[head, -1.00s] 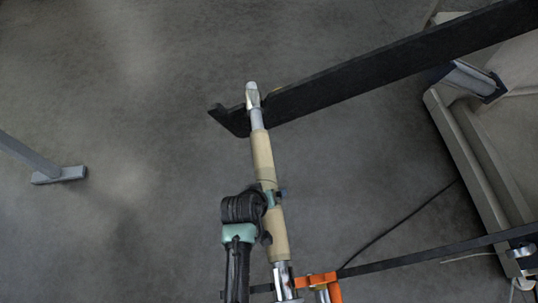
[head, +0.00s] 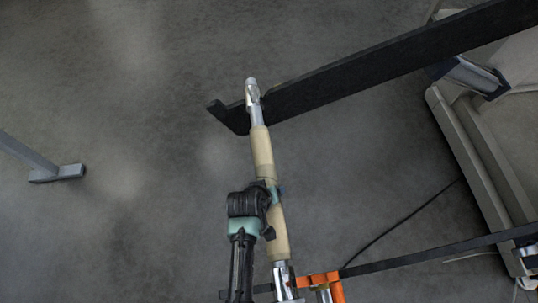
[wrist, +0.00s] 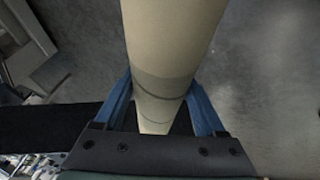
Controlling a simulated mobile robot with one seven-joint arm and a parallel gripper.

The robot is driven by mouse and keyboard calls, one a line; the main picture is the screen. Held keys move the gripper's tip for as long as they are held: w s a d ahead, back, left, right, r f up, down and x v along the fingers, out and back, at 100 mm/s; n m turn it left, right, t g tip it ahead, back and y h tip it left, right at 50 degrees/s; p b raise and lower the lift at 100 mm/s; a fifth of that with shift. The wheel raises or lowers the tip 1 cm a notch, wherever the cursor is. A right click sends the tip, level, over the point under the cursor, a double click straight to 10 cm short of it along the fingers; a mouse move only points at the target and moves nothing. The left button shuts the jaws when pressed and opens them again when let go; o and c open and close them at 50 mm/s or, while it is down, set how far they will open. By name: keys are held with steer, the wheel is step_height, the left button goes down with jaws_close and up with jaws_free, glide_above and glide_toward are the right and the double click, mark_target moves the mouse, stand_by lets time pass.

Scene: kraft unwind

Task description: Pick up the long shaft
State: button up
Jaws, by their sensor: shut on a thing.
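The long shaft (head: 262,150) has silver metal ends and a beige sleeve around its middle. In the head view it runs from the notched tip of a black bar (head: 385,65) down to an orange bracket (head: 322,280) at the bottom edge. My gripper (head: 273,194) is shut on the beige sleeve near its middle, reaching in from below left. In the wrist view the beige shaft (wrist: 165,45) passes between two blue fingers (wrist: 160,108). I cannot tell whether the shaft's ends still touch their supports.
A second black bar (head: 430,257) crosses at the lower right. A pale machine frame (head: 475,165) stands at the right, with a dark cable (head: 400,222) on the floor. A grey foot (head: 57,173) stands at the left. The grey floor (head: 130,90) is open at upper left.

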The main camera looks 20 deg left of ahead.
mark_target(274, 180)
jaws_close()
steer(key=shift+w+a+r, duration=0.1)
steer(key=shift+w+r, duration=0.1)
steer(key=shift+r, duration=0.1)
step_height(274, 180, up, 7)
steer(key=p, duration=0.3)
steer(key=s+p, duration=0.3)
steer(key=s, duration=1.4)
step_height(274, 180, up, 13)
steer(key=s+p, duration=0.1)
steer(key=p, duration=1.3)
